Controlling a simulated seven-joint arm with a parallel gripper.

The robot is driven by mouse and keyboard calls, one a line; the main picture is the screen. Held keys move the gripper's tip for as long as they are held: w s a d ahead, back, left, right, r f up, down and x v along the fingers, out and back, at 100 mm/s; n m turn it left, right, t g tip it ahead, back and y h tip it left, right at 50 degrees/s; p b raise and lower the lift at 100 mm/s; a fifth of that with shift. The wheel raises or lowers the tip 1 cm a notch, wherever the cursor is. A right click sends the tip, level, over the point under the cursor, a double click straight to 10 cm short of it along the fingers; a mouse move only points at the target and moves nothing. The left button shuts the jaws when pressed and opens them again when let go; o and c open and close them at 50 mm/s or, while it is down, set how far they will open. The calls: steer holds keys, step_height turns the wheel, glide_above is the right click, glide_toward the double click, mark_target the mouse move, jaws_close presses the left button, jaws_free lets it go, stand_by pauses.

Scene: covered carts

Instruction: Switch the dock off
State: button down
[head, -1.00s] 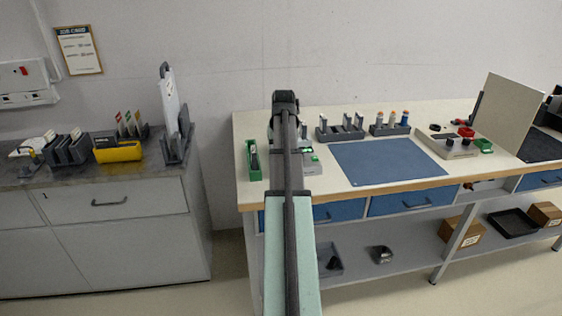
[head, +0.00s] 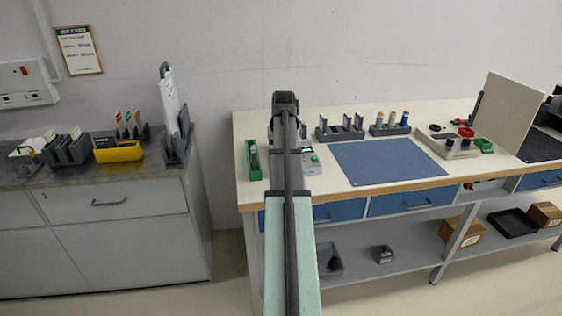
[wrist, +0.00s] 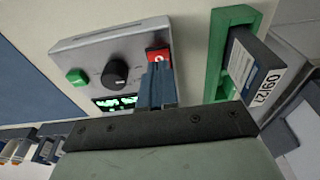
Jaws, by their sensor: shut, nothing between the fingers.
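The dock is a grey box (wrist: 130,50) with a green button (wrist: 77,76), a black knob (wrist: 115,73), a lit green display (wrist: 116,103) and a red button (wrist: 158,54) marked with a white ring. In the head view the dock (head: 312,168) stands at the bench's left end, mostly hidden behind my arm. My gripper (wrist: 158,70) is shut and empty, its fingertips right at the red button and covering part of it. I cannot tell whether they touch or press it. My arm hides the fingertips in the head view.
A green holder (wrist: 234,60) with a labelled dark block stands close beside the dock. A blue mat (head: 388,163) lies on the dock's other side. Racks (head: 340,131) stand behind the mat. A gap separates the bench from the grey cabinet (head: 110,225).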

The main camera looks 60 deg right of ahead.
steer(key=shift+f, duration=0.7)
stand_by(0.5)
steer(key=shift+r, duration=3.55)
